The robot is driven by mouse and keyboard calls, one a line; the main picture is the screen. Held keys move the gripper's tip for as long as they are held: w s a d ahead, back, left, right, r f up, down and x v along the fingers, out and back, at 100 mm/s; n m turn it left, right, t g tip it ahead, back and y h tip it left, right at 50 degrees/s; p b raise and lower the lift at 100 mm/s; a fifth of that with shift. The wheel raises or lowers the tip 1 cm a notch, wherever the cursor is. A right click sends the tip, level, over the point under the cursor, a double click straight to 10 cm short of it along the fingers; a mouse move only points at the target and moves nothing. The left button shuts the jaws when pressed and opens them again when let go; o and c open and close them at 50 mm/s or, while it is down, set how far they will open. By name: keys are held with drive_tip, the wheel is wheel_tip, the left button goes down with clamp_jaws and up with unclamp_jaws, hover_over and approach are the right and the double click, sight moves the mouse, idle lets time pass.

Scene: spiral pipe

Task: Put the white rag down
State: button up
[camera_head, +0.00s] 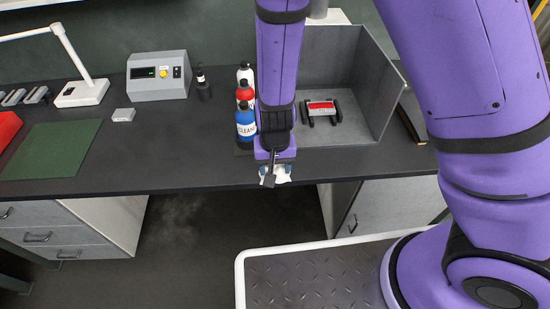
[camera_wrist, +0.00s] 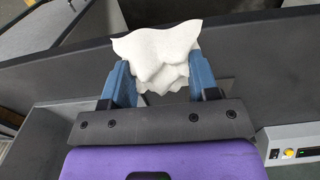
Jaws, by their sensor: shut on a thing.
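The white rag (camera_wrist: 158,55) is bunched between the two blue fingers of my gripper (camera_wrist: 150,85) in the wrist view, with its loose upper part spread out past the fingertips. In the head view the rag (camera_head: 283,177) shows as a small white patch at the lower end of my arm. My gripper (camera_head: 275,176) is shut on it, close to the front edge of the dark bench (camera_head: 180,176). I cannot tell whether the rag touches the bench.
Blue, red and white bottles (camera_head: 245,122) stand just left of my arm. A grey open box (camera_head: 345,65) with a red and black holder (camera_head: 320,110) is behind right. A control box (camera_head: 158,77) and green mat (camera_head: 52,150) lie left. The bench front between mat and bottles is clear.

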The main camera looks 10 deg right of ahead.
drive_tip(key=w, duration=0.5)
drive_tip(key=shift+w+d+f, duration=0.3)
drive_tip(key=shift+w+f, duration=0.05)
drive_tip(key=shift+f, duration=1.65)
drive_tip(key=shift+f, duration=0.15)
drive_tip(key=o, duration=1)
drive_tip(key=shift+c, duration=0.2)
wheel_tip(320, 180, up, 12)
drive_tip(key=shift+r, duration=0.25)
